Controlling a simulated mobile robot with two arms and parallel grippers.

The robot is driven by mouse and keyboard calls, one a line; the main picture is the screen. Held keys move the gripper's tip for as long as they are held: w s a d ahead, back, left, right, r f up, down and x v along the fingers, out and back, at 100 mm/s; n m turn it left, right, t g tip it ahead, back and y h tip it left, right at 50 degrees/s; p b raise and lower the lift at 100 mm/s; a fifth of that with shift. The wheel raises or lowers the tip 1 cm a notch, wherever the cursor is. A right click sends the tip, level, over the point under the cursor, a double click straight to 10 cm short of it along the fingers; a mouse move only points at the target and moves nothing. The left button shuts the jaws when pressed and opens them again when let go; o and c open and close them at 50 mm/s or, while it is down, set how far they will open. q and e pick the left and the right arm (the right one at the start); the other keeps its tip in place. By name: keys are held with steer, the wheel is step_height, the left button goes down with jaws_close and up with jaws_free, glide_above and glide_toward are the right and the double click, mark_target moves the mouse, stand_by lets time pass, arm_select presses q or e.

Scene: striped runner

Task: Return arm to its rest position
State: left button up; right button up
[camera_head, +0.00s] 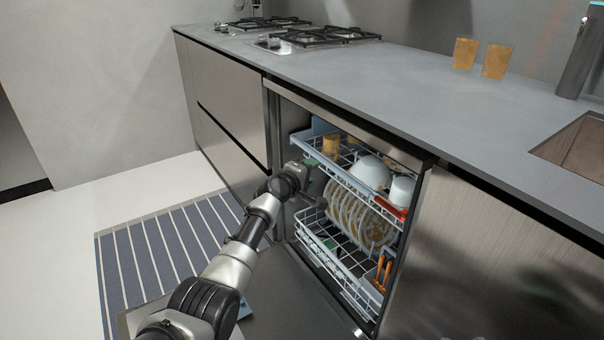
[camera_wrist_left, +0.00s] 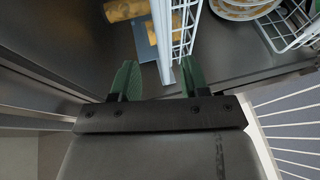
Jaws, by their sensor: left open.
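My left arm reaches in from the bottom left to the open dishwasher. My left gripper (camera_head: 314,180) is at the left end of the upper rack (camera_head: 352,182). In the left wrist view its two green fingers (camera_wrist_left: 156,78) are apart, with nothing clamped. The rack's pale edge rail (camera_wrist_left: 162,45) runs down between them, close to the right finger; whether it touches cannot be told. The upper rack holds white bowls (camera_head: 371,172) and a tan cup (camera_head: 331,144). My right gripper is not in view.
The dishwasher door (camera_head: 290,295) is folded down below the racks. The lower rack (camera_head: 335,262) holds several upright plates (camera_head: 350,215). The counter (camera_head: 400,85) above carries two tan cups (camera_head: 480,57) and a hob (camera_head: 318,36). A striped runner (camera_head: 150,250) lies on open floor at left.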

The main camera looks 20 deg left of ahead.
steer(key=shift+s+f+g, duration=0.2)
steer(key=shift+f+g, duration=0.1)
